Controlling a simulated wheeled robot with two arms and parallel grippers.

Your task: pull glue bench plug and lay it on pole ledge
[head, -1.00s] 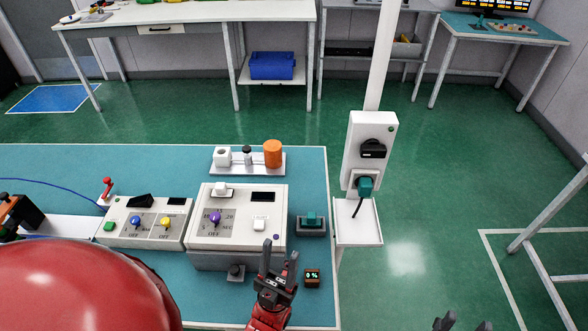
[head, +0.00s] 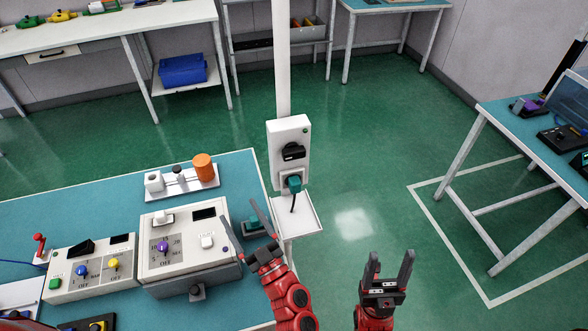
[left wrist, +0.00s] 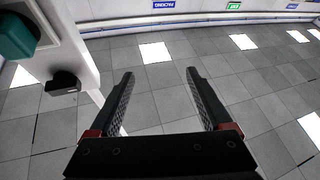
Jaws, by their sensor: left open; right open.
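The teal plug (head: 294,184) sits in the socket on the white pole box (head: 288,135), with a short black cable hanging from it. The white pole ledge (head: 307,222) is just below and looks bare apart from the cable end above it. My left gripper (head: 242,218) is open and empty over the bench's right edge, left of the ledge. In the left wrist view the plug (left wrist: 15,38) is at the upper left, outside the open fingers (left wrist: 161,90), near a black knob (left wrist: 62,82). My right gripper (head: 388,265) is open and empty over the floor, right of the ledge.
The teal bench (head: 110,190) carries control boxes (head: 182,245) and a tray with an orange cylinder (head: 204,167). A teal piece in a grey holder (head: 253,226) is partly behind my left gripper. A table (head: 525,125) stands at right; the floor between is clear.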

